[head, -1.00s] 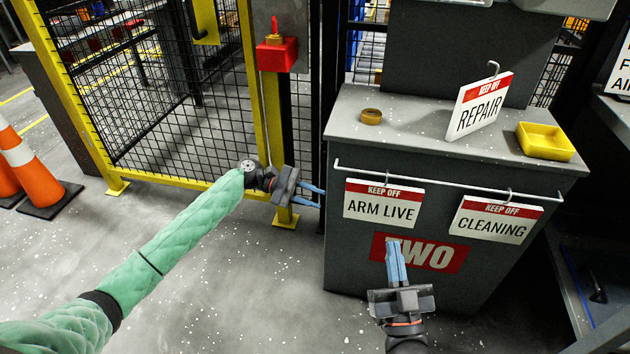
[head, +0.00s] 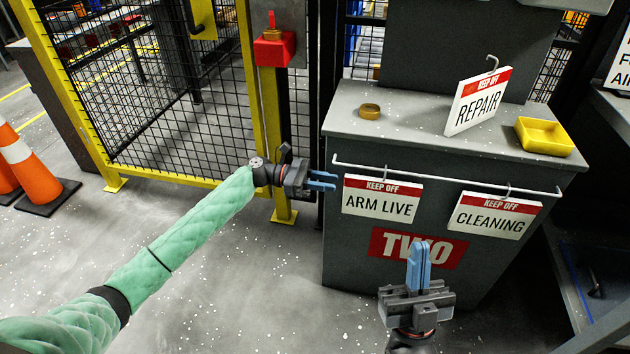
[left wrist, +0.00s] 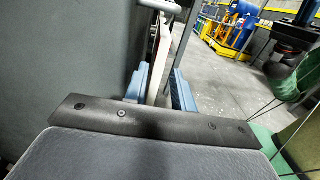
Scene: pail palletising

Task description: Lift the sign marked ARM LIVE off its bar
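The ARM LIVE sign (head: 381,205), white with a red KEEP OFF band, hangs by a hook from the white bar (head: 450,181) on the grey cabinet's front. My left gripper (head: 328,181) is open, just left of the sign's left edge. In the left wrist view, the sign (left wrist: 160,60) shows edge-on, lined up between the two blue fingers (left wrist: 158,88); contact is not visible. My right gripper (head: 419,247) is low in front of the cabinet, pointing up before the red TWO label. Its fingers look close together and hold nothing visible.
The CLEANING sign (head: 495,216) hangs on the same bar to the right. On the cabinet top (head: 420,140) are a REPAIR sign (head: 478,103), a yellow tray (head: 544,137) and a brown ring (head: 369,111). A yellow-framed mesh fence (head: 262,110) stands behind my left arm.

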